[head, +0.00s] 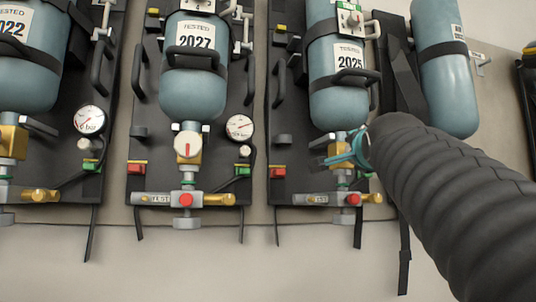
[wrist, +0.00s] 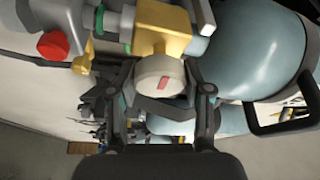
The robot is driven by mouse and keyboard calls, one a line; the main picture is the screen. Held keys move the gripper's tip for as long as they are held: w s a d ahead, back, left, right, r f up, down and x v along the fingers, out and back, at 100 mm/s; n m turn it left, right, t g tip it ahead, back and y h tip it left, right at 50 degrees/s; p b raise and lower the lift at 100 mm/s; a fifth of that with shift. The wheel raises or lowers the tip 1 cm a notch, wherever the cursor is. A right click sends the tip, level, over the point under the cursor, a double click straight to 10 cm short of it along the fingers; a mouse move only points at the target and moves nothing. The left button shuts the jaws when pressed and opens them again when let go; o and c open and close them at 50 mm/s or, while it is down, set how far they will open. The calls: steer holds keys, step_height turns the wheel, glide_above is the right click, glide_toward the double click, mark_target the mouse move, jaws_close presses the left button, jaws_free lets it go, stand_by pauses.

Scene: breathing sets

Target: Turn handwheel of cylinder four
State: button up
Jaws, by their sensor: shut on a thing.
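The blue-grey cylinder (head: 338,95) with the 2025 label hangs at right of centre in the head view; I take it as cylinder four, but its number plate (head: 350,19) is too small to read surely. Its round white handwheel (wrist: 158,78) with a red mark shows in the wrist view, on a brass valve block (wrist: 162,28). My gripper (wrist: 160,112) is shut on the handwheel, one finger on each side. In the head view my gripper (head: 348,150) is at the valve under this cylinder, and my arm hides part of it. The handwheel is not clearly visible there.
Other sets hang to the left, with the 2027 cylinder (head: 194,85) and its own handwheel (head: 187,145). Another cylinder (head: 446,75) is close on the right. A black handle (head: 357,76) and a red button (head: 353,199) are near my gripper.

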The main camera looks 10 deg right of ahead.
steer(key=m+g, duration=0.1)
steer(key=m, duration=0.2)
steer(key=m+g, duration=0.1)
steer(key=m, duration=0.1)
steer(key=shift+m+y, duration=0.3)
steer(key=shift+m, duration=0.1)
steer(key=m+g+y, duration=0.1)
steer(key=m, duration=0.1)
steer(key=m+y, duration=0.1)
steer(key=m, duration=0.2)
steer(key=shift+g, duration=0.4)
steer(key=m+y, duration=0.2)
steer(key=m, duration=0.2)
steer(key=shift+m+g+y, duration=0.3)
steer(key=shift+g+y, duration=0.1)
steer(key=m+y, duration=0.2)
steer(key=m, duration=0.1)
steer(key=shift+a+m+y, duration=0.1)
steer(key=shift+m+y, duration=0.2)
steer(key=o, duration=1.2)
steer(key=shift+c, duration=0.2)
